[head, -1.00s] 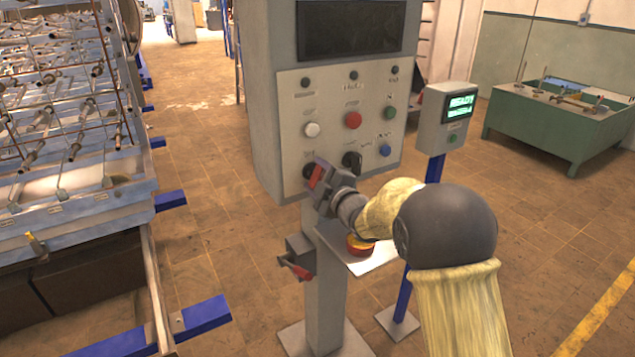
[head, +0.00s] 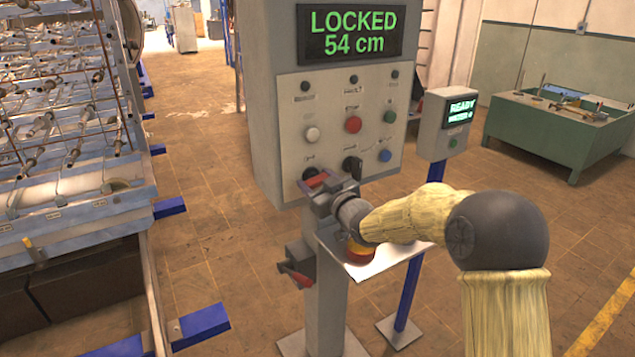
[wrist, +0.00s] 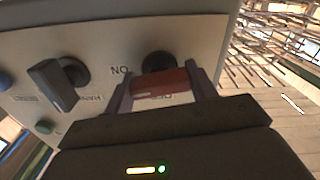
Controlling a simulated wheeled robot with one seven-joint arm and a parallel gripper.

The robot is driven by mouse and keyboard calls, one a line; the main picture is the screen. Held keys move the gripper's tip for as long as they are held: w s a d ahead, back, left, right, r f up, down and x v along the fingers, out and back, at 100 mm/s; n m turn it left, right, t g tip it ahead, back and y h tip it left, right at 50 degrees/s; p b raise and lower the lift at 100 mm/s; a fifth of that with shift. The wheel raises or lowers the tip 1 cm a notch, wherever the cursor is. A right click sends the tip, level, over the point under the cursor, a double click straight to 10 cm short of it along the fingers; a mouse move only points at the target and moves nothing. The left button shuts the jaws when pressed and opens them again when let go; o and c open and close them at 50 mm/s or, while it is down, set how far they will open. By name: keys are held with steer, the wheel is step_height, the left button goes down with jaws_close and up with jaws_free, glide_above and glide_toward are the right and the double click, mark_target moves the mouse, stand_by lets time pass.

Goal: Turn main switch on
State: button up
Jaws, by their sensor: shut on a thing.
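The control panel (head: 335,135) is a grey cabinet on a post. The main switch, a red handle (wrist: 160,84) on a round black base (wrist: 160,62), sits at its lower left. In the wrist view the red handle lies between my two fingers, with an "ON" label (wrist: 120,70) beside the base. My gripper (head: 318,182) is shut on the red handle; in the head view my gripper and wrist partly hide it. The display (head: 350,32) above is lit green and reads "LOCKED 54 cm".
A black knob (wrist: 58,84) stands close beside the switch. White, red, green and blue buttons are above. A red and yellow button (head: 360,252) sits on a shelf below my wrist. A smaller display post (head: 447,122) stands at right, lit, and a metal rack (head: 70,120) at left.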

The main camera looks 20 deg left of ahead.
steer(key=shift+f+m, duration=0.15)
steer(key=shift+m, duration=0.95)
steer(key=o, duration=1)
steer(key=shift+d, duration=0.1)
steer(key=b+v, duration=0.2)
steer(key=v, duration=1.5)
steer(key=shift+s, duration=0.2)
steer(key=shift+d, duration=0.1)
